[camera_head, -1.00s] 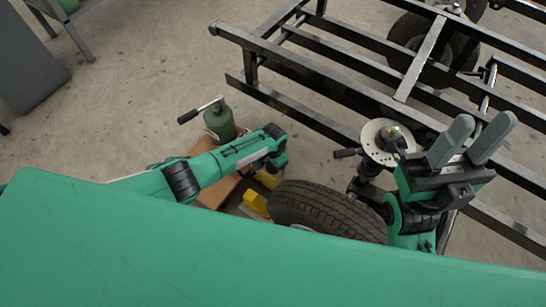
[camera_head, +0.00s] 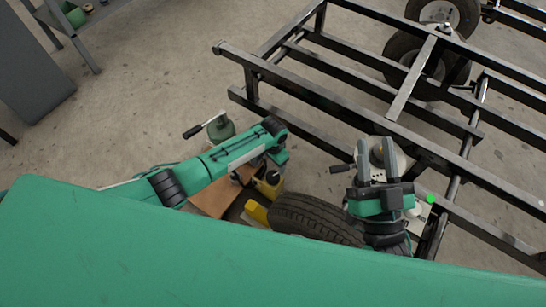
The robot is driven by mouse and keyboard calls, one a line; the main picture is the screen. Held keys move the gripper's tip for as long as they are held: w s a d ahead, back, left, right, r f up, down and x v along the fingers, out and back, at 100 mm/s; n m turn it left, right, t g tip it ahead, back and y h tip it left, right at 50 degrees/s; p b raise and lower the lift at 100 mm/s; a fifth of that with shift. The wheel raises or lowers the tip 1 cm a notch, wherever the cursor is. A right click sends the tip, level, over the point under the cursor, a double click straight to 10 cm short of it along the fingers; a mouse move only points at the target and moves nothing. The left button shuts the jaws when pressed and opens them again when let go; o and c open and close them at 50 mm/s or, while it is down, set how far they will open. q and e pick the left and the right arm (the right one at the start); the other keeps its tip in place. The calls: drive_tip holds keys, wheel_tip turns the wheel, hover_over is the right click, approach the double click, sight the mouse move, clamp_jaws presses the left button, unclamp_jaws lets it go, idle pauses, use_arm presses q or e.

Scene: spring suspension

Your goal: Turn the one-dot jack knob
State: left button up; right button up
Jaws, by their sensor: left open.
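A pale round hub disc (camera_head: 401,162) stands by the frame at the right, with a black-handled crank (camera_head: 342,168) to its left. My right gripper (camera_head: 376,150) points away from me over the disc. Its two grey fingers are apart, with part of the hub showing between them; I cannot tell whether they touch it. A bright green spot (camera_head: 430,199) shows on a pale part right of this wrist. A green jack-like body (camera_head: 221,129) with a black handle stands at the left. My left gripper (camera_head: 272,178) is near a yellow part; its fingers are mostly hidden. No dot marking is readable.
A black steel trailer frame (camera_head: 330,98) fills the right, with wheels (camera_head: 412,62) behind. A tyre (camera_head: 310,215) lies near my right arm. A brown box surface (camera_head: 213,198) lies under my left arm. Open concrete floor lies at the upper left. My green body covers the bottom.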

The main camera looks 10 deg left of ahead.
drive_tip(key=shift+a+f+g, duration=0.2)
drive_tip(key=shift+f+g, duration=0.2)
drive_tip(key=shift+f, duration=0.3)
drive_tip(key=shift+a+f+g, duration=0.2)
drive_tip(key=shift+f+g, duration=0.2)
drive_tip(key=shift+f, duration=0.25)
